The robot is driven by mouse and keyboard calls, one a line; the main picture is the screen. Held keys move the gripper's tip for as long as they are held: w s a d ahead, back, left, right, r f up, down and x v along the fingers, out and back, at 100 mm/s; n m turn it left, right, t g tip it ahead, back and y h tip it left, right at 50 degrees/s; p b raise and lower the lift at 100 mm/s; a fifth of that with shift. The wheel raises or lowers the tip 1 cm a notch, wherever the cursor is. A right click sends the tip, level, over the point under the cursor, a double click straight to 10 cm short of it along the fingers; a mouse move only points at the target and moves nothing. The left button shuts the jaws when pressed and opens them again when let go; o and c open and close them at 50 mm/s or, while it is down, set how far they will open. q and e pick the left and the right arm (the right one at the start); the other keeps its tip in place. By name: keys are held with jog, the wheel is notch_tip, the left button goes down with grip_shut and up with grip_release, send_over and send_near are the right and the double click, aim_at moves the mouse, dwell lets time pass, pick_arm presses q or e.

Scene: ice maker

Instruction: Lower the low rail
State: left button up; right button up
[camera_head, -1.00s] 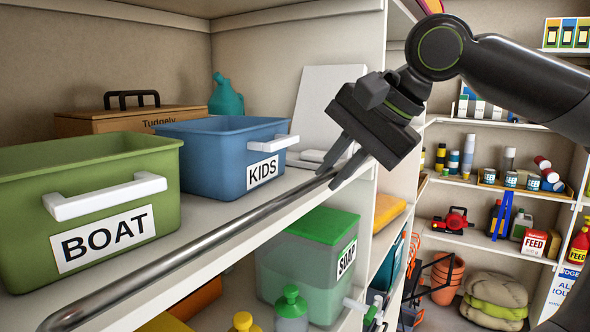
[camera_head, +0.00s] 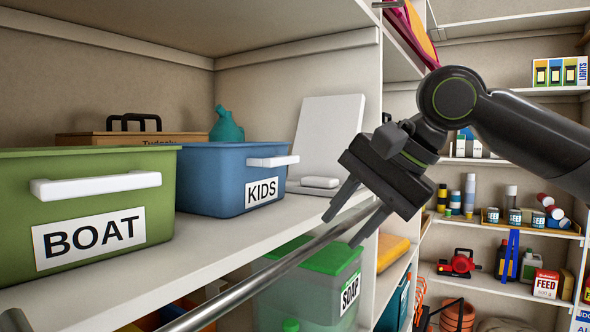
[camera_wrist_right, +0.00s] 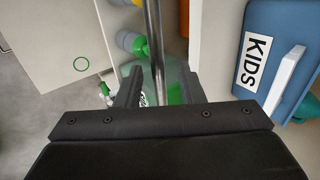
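The low rail (camera_head: 275,263) is a long grey metal bar in front of the shelf's front edge. In the head view it slants from the lower left up to my right gripper (camera_head: 345,230). The rail passes between that gripper's two spread fingers. In the right wrist view the rail (camera_wrist_right: 152,45) runs down between the fingers of the right gripper (camera_wrist_right: 160,88), with visible gaps on both sides. The right gripper is open around the rail. The rail's far end is hidden behind the gripper. My left gripper is not in view.
A green BOAT bin (camera_head: 160,215) and a blue KIDS bin (camera_head: 215,180) stand on the shelf (camera_head: 150,280) behind the rail. A green-lidded SOAP box (camera_head: 335,258) is below. A white upright panel (camera_head: 368,90) stands close to the right gripper.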

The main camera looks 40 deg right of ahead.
jog(key=shift+r, duration=0.1)
jog(key=p+v, duration=0.2)
jog(key=v, duration=0.5)
dwell(0.4)
dwell(0.5)
